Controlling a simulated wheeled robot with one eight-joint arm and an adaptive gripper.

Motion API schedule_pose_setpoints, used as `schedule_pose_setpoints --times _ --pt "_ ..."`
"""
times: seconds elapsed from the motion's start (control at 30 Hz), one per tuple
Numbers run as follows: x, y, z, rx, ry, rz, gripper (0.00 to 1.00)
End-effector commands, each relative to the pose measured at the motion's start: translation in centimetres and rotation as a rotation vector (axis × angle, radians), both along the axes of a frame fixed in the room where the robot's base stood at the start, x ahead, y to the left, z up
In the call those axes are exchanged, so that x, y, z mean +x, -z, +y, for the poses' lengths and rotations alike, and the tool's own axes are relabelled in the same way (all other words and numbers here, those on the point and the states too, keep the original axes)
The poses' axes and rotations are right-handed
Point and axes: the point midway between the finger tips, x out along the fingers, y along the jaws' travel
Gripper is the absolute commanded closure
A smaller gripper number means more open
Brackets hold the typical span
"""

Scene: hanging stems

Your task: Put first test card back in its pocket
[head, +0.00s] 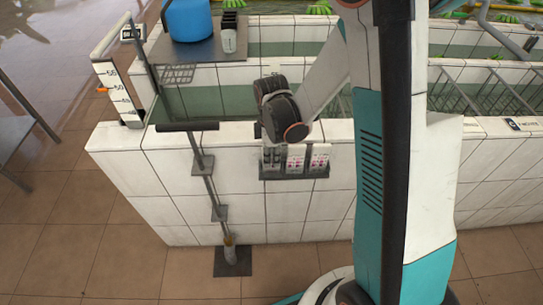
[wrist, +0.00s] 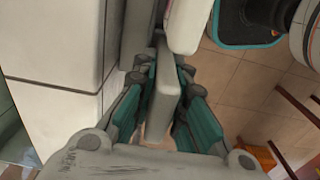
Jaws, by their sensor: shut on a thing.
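My gripper (wrist: 160,95) has its teal-lined fingers shut on a pale grey flat thing, the test card (wrist: 163,95), seen nearly edge-on between them in the wrist view. Its printed face is not visible there. In the head view, a grey pocket rack (head: 294,176) hangs on the front of the white tiled tank wall. White cards with pink marks (head: 296,157) stand in its middle and right pockets. The left pocket (head: 271,158) looks dark. My gripper's fingers cannot be made out in the head view; my dark wrist joint is just above the rack.
A white tiled tank (head: 200,195) with greenish water stands ahead. A grey post on a base plate (head: 232,262) stands before it, left of the rack. A blue container (head: 188,18) sits on a grey shelf at upper left. The brown tiled floor (head: 125,250) is clear at left.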

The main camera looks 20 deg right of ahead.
Motion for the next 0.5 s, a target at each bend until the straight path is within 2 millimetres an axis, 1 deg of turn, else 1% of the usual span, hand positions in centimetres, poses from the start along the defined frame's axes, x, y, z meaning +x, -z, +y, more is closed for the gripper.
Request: schedule_pose_setpoints --times 0.13,0.17,0.2,0.23,0.5 --pt "0.0 0.27 0.0 0.0 0.0 0.0 1.0" --pt "0.0 0.21 0.0 0.0 0.0 0.0 0.8" --pt "0.0 0.19 0.0 0.0 0.0 0.0 0.71" --pt "0.0 0.18 0.0 0.0 0.0 0.0 0.65" --pt "0.0 0.17 0.0 0.0 0.0 0.0 0.64"
